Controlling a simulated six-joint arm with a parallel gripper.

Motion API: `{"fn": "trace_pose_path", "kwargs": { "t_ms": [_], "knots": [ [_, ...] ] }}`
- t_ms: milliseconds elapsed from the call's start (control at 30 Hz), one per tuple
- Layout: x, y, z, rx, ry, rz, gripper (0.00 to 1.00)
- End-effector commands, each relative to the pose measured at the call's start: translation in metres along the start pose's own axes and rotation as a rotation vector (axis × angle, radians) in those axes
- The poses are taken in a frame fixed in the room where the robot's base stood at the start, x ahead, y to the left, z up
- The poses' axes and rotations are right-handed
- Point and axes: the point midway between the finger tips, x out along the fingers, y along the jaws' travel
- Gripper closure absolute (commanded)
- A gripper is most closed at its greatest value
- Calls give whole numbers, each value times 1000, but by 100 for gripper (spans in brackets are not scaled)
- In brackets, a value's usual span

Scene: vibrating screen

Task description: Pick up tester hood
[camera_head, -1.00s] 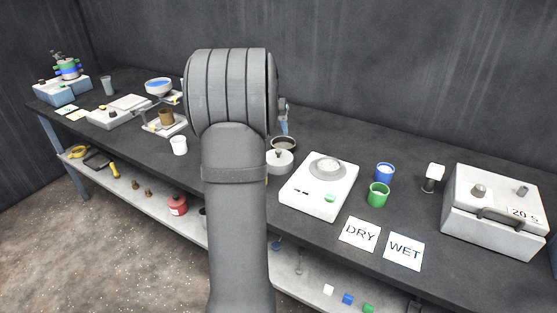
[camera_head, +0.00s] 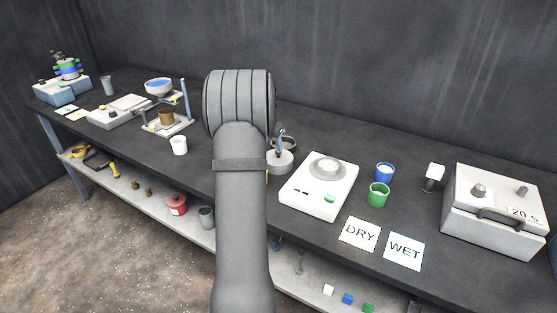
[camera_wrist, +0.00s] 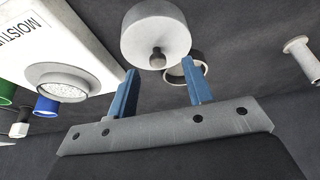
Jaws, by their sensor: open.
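The tester hood is most likely the round grey lid (camera_head: 279,163) with a dark knob, on the bench left of the white moisture tester (camera_head: 313,203). In the wrist view the hood (camera_wrist: 153,27) lies just beyond my fingertips, its knob between their lines. My gripper (camera_wrist: 158,70) is open and empty, its two blue fingers apart. In the head view, part of my gripper (camera_head: 281,139) shows just above the hood; my arm hides the rest. The tester (camera_wrist: 93,40) carries a round pan of pale grains.
A dark ring-shaped dish (camera_wrist: 190,72) sits close behind the hood, near one finger. Blue (camera_head: 384,172) and green (camera_head: 379,195) cups stand right of the tester. DRY (camera_head: 360,234) and WET (camera_head: 404,251) cards lie in front. A white cup (camera_head: 179,146) stands to the left.

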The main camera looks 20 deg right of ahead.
Motion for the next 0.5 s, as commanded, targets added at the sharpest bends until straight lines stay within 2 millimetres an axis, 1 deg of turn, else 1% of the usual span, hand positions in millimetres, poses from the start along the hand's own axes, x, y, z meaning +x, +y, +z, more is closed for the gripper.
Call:
{"fn": "trace_pose_path", "kwargs": {
  "t_ms": [33, 167, 267, 400, 500],
  "knots": [
    [4, 0, 0, 0, -1, 1, 53],
    [9, 1, -1, 0, -1, 1, 53],
    [17, 3, -2, 1, -2, 2, 53],
    [37, 7, -8, 0, -2, 2, 53],
    [52, 7, -7, -1, -1, 0, 53]
  ]
}}
